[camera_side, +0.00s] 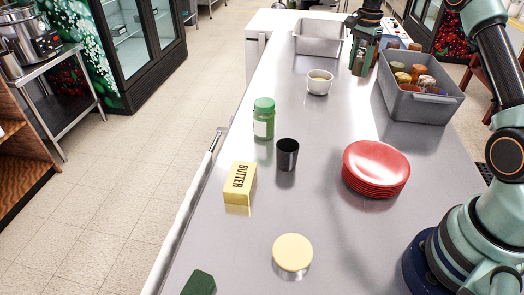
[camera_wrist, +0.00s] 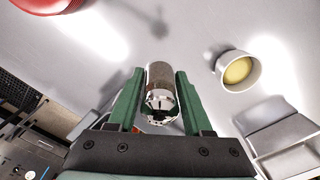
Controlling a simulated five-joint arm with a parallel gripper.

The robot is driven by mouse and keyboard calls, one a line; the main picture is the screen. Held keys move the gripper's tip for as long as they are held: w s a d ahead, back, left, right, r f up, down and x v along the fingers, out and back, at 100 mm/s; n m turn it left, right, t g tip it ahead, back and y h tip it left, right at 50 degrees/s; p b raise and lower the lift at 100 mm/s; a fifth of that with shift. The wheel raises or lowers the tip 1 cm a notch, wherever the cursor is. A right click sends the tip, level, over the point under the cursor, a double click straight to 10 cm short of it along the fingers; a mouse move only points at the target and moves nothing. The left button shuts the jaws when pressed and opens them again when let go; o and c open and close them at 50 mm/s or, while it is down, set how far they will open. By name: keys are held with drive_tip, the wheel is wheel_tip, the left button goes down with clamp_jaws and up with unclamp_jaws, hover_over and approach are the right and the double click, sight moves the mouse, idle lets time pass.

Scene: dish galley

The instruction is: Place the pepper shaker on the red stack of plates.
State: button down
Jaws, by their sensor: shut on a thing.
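The pepper shaker (camera_wrist: 160,88), a clear cylinder with a shiny chrome cap and dark contents, is between the two green fingers of my gripper (camera_wrist: 160,74) in the wrist view. The fingers are shut on its sides. In the side view my gripper (camera_side: 362,58) is at the far end of the counter, left of the grey bin; the shaker is small there and mostly hidden. The red stack of plates (camera_side: 376,168) stands at the right middle of the counter, well apart from my gripper. Its edge shows at the top left of the wrist view (camera_wrist: 45,3).
A grey bin of jars (camera_side: 425,105) stands behind the plates. A white bowl (camera_side: 319,83), a metal pan (camera_side: 318,38), a green-lidded jar (camera_side: 264,120), a black cup (camera_side: 287,154), butter (camera_side: 240,180) and a pale-yellow-topped round item (camera_side: 292,252) stand on the counter. The counter between bowl and plates is clear.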

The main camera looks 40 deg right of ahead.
sight(363, 48)
wheel_tip(363, 48, up, 5)
drive_tip(key=shift+f, duration=0.15)
drive_tip(key=s+a+r+n, duration=0.35)
drive_tip(key=s+a, duration=0.35)
drive_tip(key=s, duration=0.3)
drive_tip(key=s+a+r+n, duration=0.2)
drive_tip(key=s+a+n, duration=0.3)
drive_tip(key=s, duration=0.5)
drive_tip(key=shift+m, duration=0.45)
drive_tip(key=f, duration=1.3)
drive_tip(key=a+f, duration=0.1)
drive_tip(key=f, duration=0.6)
drive_tip(key=shift+w, duration=0.1)
drive_tip(key=shift+c, duration=1.6)
unclamp_jaws()
drive_tip(key=shift+f, duration=0.15)
